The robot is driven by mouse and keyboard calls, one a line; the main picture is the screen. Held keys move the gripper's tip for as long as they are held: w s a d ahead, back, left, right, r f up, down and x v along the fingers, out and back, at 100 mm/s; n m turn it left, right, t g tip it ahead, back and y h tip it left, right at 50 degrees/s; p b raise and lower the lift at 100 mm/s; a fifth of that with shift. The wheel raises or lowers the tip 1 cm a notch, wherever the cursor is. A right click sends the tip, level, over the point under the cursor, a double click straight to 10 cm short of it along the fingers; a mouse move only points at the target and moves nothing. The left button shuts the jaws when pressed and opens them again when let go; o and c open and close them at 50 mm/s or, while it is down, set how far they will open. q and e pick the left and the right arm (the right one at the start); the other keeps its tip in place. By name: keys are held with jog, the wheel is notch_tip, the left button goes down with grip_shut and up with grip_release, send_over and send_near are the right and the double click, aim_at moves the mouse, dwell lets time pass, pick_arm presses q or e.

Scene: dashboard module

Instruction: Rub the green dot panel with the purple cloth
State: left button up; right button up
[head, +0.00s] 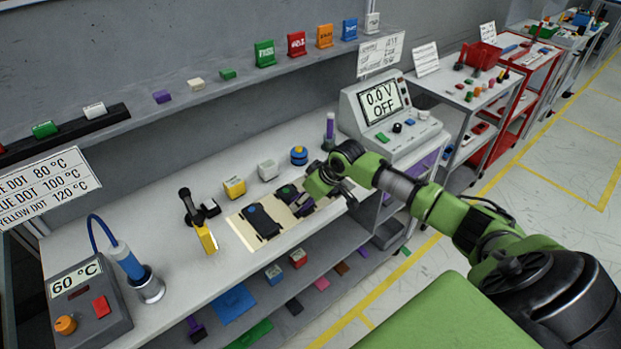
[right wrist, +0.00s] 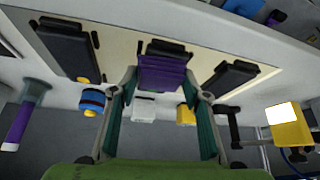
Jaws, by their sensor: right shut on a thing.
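The purple cloth (right wrist: 163,72) is between the fingertips of my right gripper (right wrist: 166,88) in the right wrist view, over the middle of three black panels. In the head view my right gripper (head: 318,190) is low over the right part of the pale mat, and a bit of purple shows beside it. The green dot panel (head: 287,192) is the middle one, with its green dot showing at the far end. Whether the cloth touches the panel cannot be told. My left gripper is not in view.
The blue dot panel (head: 261,221) lies left of the green one. The yellow dot panel (right wrist: 66,50) is on the other side. White (head: 267,169) and yellow (head: 234,187) boxes and a blue-yellow item (head: 299,156) stand behind the mat (head: 240,232). A meter (head: 390,110) stands at right.

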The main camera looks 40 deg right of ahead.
notch_tip(320, 180, up, 3)
jog(key=shift+f+p, duration=0.1)
jog(key=shift+p, duration=0.65)
notch_tip(320, 180, up, 3)
jog(key=p, duration=0.3)
jog(key=shift+w+a+f, duration=0.1)
jog(key=shift+w, duration=0.05)
jog(key=shift+r+p, duration=1.05)
jog(key=shift+r, duration=0.2)
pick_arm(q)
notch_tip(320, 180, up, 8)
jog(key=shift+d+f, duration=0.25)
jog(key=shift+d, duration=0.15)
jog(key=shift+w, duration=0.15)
